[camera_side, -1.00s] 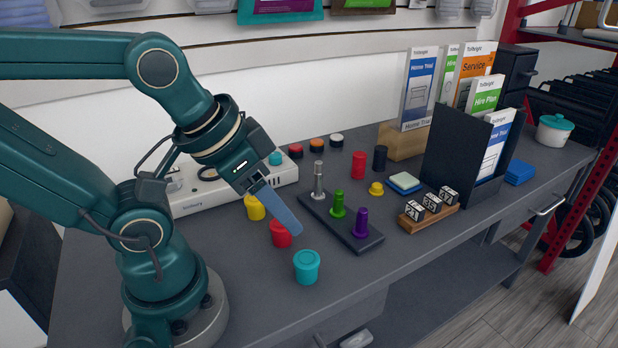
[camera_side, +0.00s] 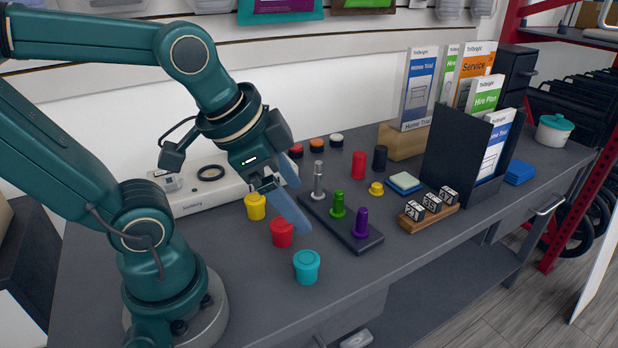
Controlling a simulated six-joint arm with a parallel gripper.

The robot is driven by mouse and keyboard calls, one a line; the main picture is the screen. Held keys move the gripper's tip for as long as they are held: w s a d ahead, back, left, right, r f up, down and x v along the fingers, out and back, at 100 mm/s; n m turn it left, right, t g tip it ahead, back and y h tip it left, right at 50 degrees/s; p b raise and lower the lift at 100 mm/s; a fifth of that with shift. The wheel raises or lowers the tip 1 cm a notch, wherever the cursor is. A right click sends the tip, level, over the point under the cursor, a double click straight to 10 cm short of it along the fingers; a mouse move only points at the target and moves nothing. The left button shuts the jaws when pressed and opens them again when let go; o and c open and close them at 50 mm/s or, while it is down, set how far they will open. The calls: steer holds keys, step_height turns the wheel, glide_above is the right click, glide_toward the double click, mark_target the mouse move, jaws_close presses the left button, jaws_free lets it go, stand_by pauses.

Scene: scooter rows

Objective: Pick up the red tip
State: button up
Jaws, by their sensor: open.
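Several red pieces are in view, and I cannot tell which one is called the tip. A red rimmed cup-like piece (camera_side: 282,233) stands on the grey bench top, just left of and below my gripper's near finger. A plain red cylinder (camera_side: 359,165) stands upright farther back. A low red disc (camera_side: 296,151) lies behind my gripper. My gripper (camera_side: 304,209) is open and empty, its blue fingers spread and pointing down to the right.
The rack holds upright grey (camera_side: 318,181), green (camera_side: 338,204) and purple (camera_side: 361,222) pieces. A teal cup (camera_side: 306,266) stands in front, a yellow one (camera_side: 255,206) behind. A white power strip (camera_side: 205,200) lies at the back left.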

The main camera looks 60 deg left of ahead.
mark_target(281, 223)
steer(key=w+a+f+g, duration=0.1)
steer(key=a+f+g, duration=0.1)
steer(key=a+f, duration=0.1)
steer(key=w+a+f+m+g, duration=0.1)
steer(key=a+f, duration=0.3)
steer(key=w+a+f+g, duration=0.1)
steer(key=a+f+g, duration=0.1)
steer(key=a+f, duration=0.1)
steer(key=shift+a+f+g, duration=0.3)
steer(key=shift+a+f, duration=0.05)
steer(key=shift+s+a+f, duration=0.1)
steer(key=shift+s+f, duration=0.05)
steer(key=shift+f, duration=2.45)
jaws_close()
